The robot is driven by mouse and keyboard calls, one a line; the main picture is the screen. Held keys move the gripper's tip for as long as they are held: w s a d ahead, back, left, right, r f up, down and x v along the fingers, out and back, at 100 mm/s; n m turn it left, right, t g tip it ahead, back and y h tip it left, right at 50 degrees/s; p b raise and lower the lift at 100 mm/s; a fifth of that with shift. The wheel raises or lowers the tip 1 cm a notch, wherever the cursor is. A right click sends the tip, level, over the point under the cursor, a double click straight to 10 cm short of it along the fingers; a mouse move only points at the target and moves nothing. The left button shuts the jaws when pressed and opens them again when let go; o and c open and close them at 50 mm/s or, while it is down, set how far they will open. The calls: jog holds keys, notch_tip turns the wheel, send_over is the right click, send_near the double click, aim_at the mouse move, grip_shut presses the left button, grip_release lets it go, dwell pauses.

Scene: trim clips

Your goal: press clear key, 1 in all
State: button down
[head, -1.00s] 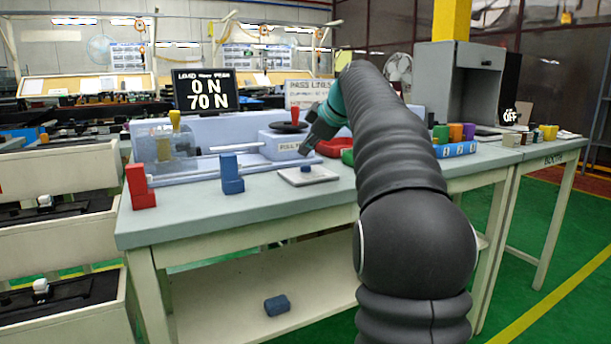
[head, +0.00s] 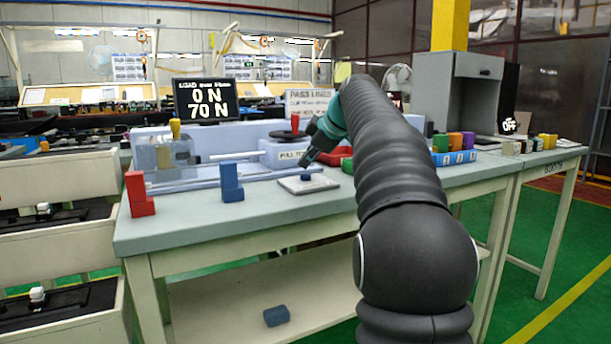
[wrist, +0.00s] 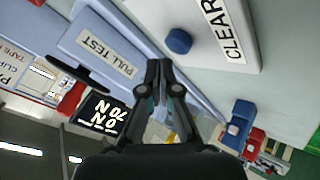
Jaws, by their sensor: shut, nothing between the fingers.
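The clear key is a round blue button (wrist: 179,41) on a pale plate (wrist: 232,55) lettered "CLEAR" in the wrist view. In the head view the blue button (head: 306,177) sits on its plate (head: 322,184) on the bench top. My gripper (head: 308,160) is shut and empty, just above and behind the button in the head view. In the wrist view the closed fingertips (wrist: 159,66) are beside the button, with a visible gap in the picture; the exact height above it I cannot tell. The display (head: 206,100) reads 0 N over 70 N.
The pull test fixture (head: 283,152) stands behind the plate. A blue block (head: 231,183) and a red block (head: 139,193) stand to the left. Coloured bins (head: 455,157) are at the right. The bench front (head: 250,220) is clear.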

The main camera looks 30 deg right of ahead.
aim_at(307, 175)
jog(key=shift+f, duration=0.1)
dwell(0.6)
jog(key=shift+f+b, duration=0.35)
jog(key=shift+f+b, duration=0.45)
jog(key=shift+f, duration=0.05)
dwell(0.7)
jog(key=shift+r, duration=0.1)
jog(key=shift+r+p, duration=0.85)
jog(key=shift+p, duration=0.05)
jog(key=shift+r+p, duration=2)
jog(key=shift+r, duration=0.55)
